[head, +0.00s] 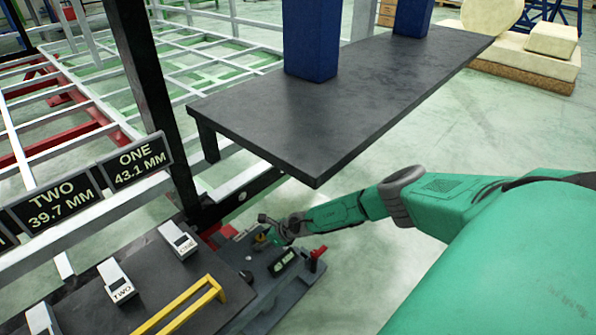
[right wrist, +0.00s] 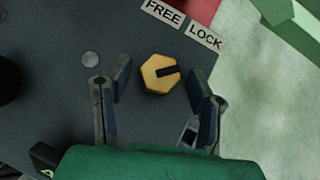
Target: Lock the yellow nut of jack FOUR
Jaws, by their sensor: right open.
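The yellow hexagonal nut (right wrist: 160,73) sits on a dark grey plate in the right wrist view. A dark bar-shaped mark on it runs from its middle to its right side, below the LOCK label (right wrist: 205,37); the FREE label (right wrist: 163,12) is further left. My right gripper (right wrist: 158,84) is open, with one finger on each side of the nut and gaps between. In the head view my right gripper (head: 272,229) is low over the grey jack base, and the nut is too small to make out clearly. No jack number FOUR is readable. My left gripper is not in view.
Signs ONE (head: 137,163) and TWO (head: 55,200) stand at left. A yellow handle (head: 185,305) and a red knob (head: 318,253) are near the jack base. Open floor lies right.

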